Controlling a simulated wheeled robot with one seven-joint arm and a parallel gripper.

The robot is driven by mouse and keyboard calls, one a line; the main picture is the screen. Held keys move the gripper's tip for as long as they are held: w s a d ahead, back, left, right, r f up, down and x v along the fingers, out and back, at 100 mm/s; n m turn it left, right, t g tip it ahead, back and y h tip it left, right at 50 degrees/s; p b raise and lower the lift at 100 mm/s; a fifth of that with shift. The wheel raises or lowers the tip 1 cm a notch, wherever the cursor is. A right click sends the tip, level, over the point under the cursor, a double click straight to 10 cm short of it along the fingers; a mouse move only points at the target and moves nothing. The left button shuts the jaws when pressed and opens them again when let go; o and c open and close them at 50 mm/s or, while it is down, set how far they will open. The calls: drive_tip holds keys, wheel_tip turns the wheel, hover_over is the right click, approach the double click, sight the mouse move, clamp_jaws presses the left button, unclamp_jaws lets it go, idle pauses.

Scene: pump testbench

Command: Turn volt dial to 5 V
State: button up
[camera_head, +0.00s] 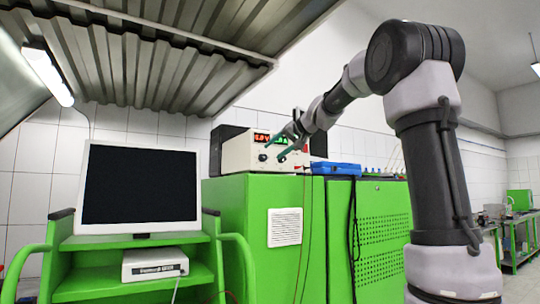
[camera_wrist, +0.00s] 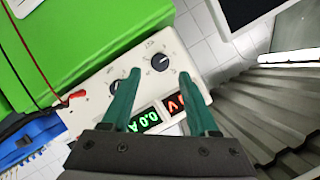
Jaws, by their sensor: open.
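The power supply (camera_head: 237,154) is a cream box on top of the green cabinet. In the wrist view its front panel (camera_wrist: 98,100) carries two dark dials. The volt dial (camera_wrist: 160,62), on the side of the red V display (camera_wrist: 173,103), lies between and slightly beyond my fingertips. The green display (camera_wrist: 145,120) reads about 0.0 A. The red digits are partly hidden by a finger, and too small to read surely in the head view. My gripper (camera_wrist: 158,72) is open, its green fingers pointing at the panel.
A green cabinet (camera_head: 232,220) bears the supply. A blue case (camera_head: 336,169) lies right of it. A red plug (camera_wrist: 77,94) with cables sits in the panel. A monitor (camera_head: 140,185) stands on a green cart at left.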

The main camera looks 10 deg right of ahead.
drive_tip(key=v, duration=0.6)
drive_tip(key=shift+s+d, duration=0.1)
drive_tip(key=s+f+m+g+h, duration=0.2)
drive_tip(key=s+f+g+h, duration=0.2)
drive_tip(key=s+f, duration=2.4)
drive_tip(key=s, duration=0.2)
drive_tip(key=shift+s+g+h, duration=0.3)
drive_tip(key=shift+s+g, duration=0.05)
drive_tip(key=shift+g, duration=0.05)
drive_tip(key=shift+w, duration=0.1)
